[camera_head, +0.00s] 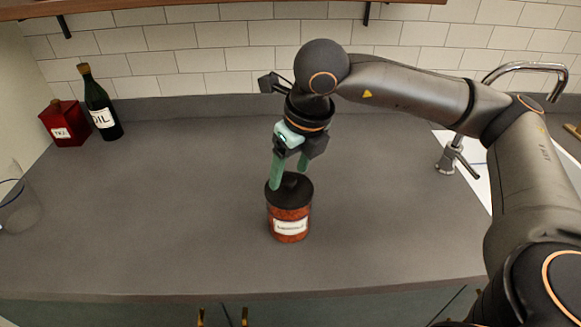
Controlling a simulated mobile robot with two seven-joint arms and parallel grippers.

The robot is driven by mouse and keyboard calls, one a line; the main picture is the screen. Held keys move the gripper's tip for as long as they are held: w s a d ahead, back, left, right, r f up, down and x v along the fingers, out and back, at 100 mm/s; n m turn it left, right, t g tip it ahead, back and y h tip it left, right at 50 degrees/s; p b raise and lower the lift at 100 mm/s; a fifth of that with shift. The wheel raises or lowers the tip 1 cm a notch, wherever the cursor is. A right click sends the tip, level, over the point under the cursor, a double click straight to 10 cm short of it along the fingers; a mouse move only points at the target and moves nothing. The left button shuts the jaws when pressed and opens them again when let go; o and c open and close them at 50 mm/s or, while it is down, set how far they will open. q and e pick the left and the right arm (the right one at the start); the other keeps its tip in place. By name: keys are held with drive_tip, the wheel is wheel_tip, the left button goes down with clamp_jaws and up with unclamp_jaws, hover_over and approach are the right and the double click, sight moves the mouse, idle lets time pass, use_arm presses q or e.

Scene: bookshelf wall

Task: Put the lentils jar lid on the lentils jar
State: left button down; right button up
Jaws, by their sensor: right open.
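The lentils jar (289,232) stands upright near the middle of the counter. It has orange-red contents and a white label whose text is too small to read. The dark lid (299,193) sits on top of the jar and looks level. My right gripper (289,176) points down right over the lid, with its green fingers apart. The near finger overlaps the lid's left part in the picture, and the other shows behind its knob. I cannot tell whether the fingers touch the lid. My left gripper is not in view.
A dark oil bottle (101,108) and a red box (64,124) stand at the back left. A clear glass vessel (18,208) is at the left edge. A sink with a faucet (449,157) lies at the right. The counter (160,215) around the jar is clear.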

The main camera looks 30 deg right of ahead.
sight(303, 199)
drive_tip(key=v, duration=1.2)
drive_tip(key=shift+r, duration=0.3)
drive_tip(key=shift+s, duration=0.1)
